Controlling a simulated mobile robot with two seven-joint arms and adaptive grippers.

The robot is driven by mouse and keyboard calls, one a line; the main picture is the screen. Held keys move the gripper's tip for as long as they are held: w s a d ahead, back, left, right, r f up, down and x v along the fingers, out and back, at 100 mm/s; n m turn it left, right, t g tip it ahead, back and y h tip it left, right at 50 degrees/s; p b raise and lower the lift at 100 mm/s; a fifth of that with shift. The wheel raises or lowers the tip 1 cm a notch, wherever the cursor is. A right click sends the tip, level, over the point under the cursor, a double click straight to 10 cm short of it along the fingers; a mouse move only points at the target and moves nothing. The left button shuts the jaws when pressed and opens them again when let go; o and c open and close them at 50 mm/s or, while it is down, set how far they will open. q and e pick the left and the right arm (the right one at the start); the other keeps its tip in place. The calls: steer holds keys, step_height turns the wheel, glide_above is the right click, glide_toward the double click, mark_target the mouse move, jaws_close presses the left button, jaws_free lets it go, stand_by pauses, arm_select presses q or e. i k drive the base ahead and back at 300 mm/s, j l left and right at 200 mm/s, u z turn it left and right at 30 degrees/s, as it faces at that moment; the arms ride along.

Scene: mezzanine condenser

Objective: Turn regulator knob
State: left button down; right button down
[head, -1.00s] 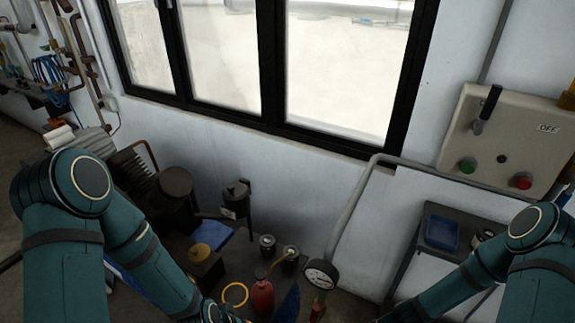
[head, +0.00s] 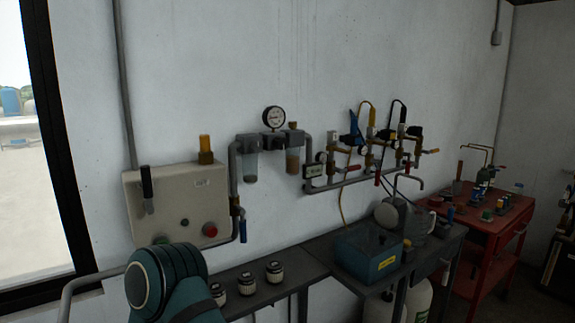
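A filter and regulator unit with a round white gauge (head: 273,118) is mounted on the wall left of centre. It has two bowls, a grey one (head: 250,160) on the left and an amber one (head: 293,158) on the right. A small brownish knob-like cap (head: 293,126) sits above the amber bowl; I cannot tell for certain that it is the regulator knob. Neither gripper is in view. Only a teal joint of one of my arms shows at the lower left, below the wall unit and apart from it.
A beige control box (head: 180,205) with a lever and red button hangs left of the unit. A valve manifold (head: 365,170) is to the right. Below are a dark bench (head: 262,294) with several small jars, a blue box (head: 368,252) and a red cart (head: 490,240).

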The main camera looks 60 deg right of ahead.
mark_target(279, 143)
steer(key=z, duration=2.35)
